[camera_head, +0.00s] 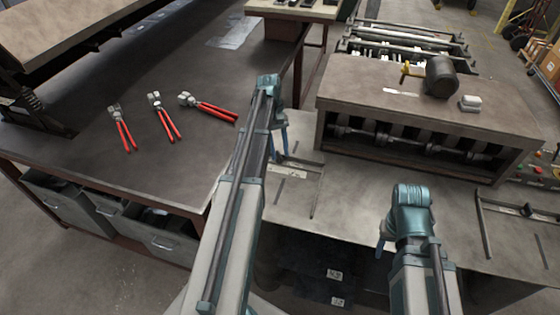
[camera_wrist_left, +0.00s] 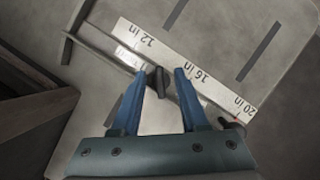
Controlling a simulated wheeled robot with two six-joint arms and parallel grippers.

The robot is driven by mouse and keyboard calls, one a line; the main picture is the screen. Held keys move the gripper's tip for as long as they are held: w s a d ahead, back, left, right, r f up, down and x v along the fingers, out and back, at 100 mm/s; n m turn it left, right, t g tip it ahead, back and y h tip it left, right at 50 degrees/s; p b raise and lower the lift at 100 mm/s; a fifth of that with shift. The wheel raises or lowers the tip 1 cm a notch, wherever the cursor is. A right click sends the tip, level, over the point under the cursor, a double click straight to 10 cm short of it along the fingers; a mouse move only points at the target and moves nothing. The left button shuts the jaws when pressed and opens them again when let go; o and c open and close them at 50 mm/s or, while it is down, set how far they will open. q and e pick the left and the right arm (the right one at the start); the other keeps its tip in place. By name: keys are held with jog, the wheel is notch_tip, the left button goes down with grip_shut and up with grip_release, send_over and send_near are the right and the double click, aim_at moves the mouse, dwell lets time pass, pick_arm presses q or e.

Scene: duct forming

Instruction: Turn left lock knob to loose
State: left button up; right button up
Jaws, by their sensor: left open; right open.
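A dark lock knob (camera_wrist_left: 157,80) stands on the guide beside a white ruler strip (camera_wrist_left: 185,66) marked 12 in, 16 in and 20 in. My left gripper (camera_wrist_left: 160,72) is open, its blue fingertips on either side of this knob with gaps visible. Whether they touch it lower down I cannot tell. In the head view my left gripper (camera_head: 281,146) is over the left guide (camera_head: 290,172) on the metal table; its knob is hidden there. A second dark knob (camera_wrist_left: 233,128) sits near the 20 in mark. My right gripper (camera_head: 381,244) is open and empty over the table's front edge.
A forming machine (camera_head: 425,110) stands behind the metal table (camera_head: 350,200), with a motor (camera_head: 441,76) on top. A second guide (camera_head: 520,208) lies at the right. Several red-handled pliers (camera_head: 162,115) lie on the dark bench (camera_head: 190,70) at left.

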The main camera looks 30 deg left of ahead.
pick_arm(q)
jog(key=shift+s+d+f, duration=0.15)
jog(key=shift+d+f, duration=0.05)
jog(key=shift+f, duration=0.4)
grip_shut()
jog(key=n, duration=0.2)
jog(key=n+t, duration=0.1)
jog(key=n, duration=0.1)
jog(key=shift+t+h, duration=0.3)
jog(key=shift+h, duration=0.1)
